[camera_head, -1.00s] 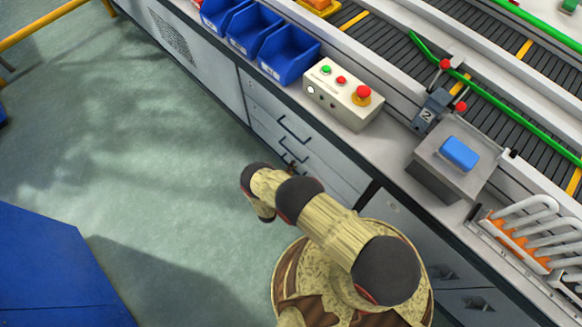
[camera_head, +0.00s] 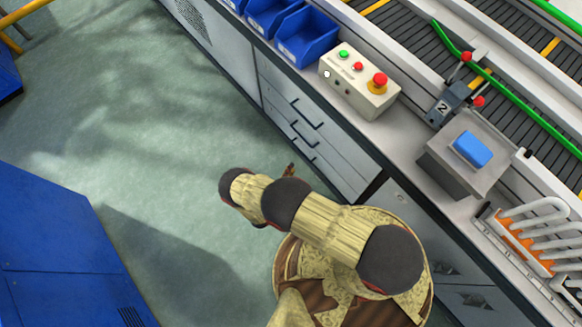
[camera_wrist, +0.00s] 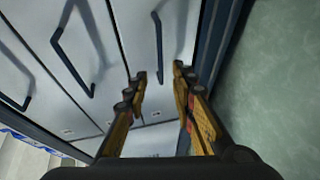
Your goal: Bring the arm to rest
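My arm is folded over my base in the head view, clear of the bench, with its outer part reaching to the left. My gripper (camera_wrist: 160,82) shows in the wrist view with its two fingers apart and nothing between them. It is open and hangs in front of the grey drawer fronts (camera_wrist: 85,60) of the bench, with their dark handles. In the head view my gripper is mostly hidden behind the arm; only a small dark tip shows beside the drawers.
The bench carries blue bins (camera_head: 306,38), a button box (camera_head: 357,88), a metal block with a blue top (camera_head: 472,149) and a rack of white tubes (camera_head: 535,222). A conveyor runs behind. A blue cabinet (camera_head: 60,235) stands at left. Green floor (camera_head: 150,130) between is free.

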